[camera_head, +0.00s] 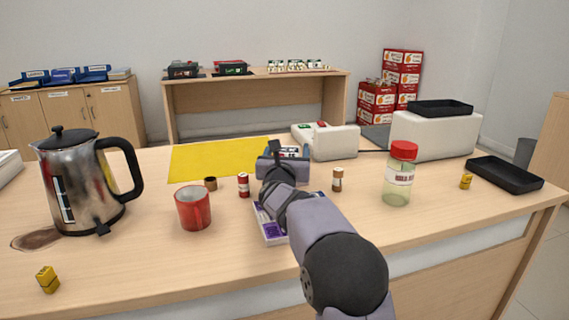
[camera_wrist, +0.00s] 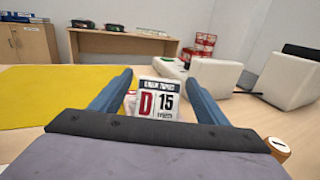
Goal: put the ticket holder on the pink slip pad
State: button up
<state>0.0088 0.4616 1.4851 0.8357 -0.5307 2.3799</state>
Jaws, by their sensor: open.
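A small upright sign with a red "D" and a black "15" (camera_wrist: 158,99), which may be the ticket holder, stands between my gripper's (camera_wrist: 158,78) blue fingers in the wrist view. The fingers are open, one on each side, and I cannot tell whether they touch it. In the head view my gripper (camera_head: 285,153) is over the middle of the counter and mostly hides the sign (camera_head: 290,151). I cannot make out a pink slip pad. A flat purple-and-white item (camera_head: 270,226) lies under my arm, partly hidden.
A yellow mat (camera_head: 215,158) lies behind. A red mug (camera_head: 193,208), a small red-and-white can (camera_head: 243,186) and a kettle (camera_head: 78,185) stand left. A brown-and-white cylinder (camera_head: 337,180), a red-lidded jar (camera_head: 398,178) and a black tray (camera_head: 505,173) are right.

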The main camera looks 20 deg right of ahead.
jog(key=v, duration=1.1)
jog(key=shift+s+b, duration=0.1)
jog(key=shift+b, duration=0.2)
jog(key=shift+a+r+n+p, duration=0.1)
jog(key=shift+r+n+p, duration=0.3)
jog(key=shift+p, duration=0.25)
jog(key=s+a+r+n+g+y+p, duration=0.3)
jog(key=r+n+y+p, duration=0.1)
jog(key=n+p, duration=0.9)
jog(key=s+a+r+n+g+y+p, duration=0.35)
jog(key=n+p, duration=0.65)
jog(key=p, duration=0.4)
jog(key=s+r+n+g+p, duration=0.2)
jog(key=s+n+g+p, duration=0.8)
jog(key=s, duration=2)
jog(key=d+n+p, duration=0.1)
jog(key=n+p, duration=0.5)
jog(key=shift+r+n, duration=0.15)
jog(key=shift+n, duration=0.25)
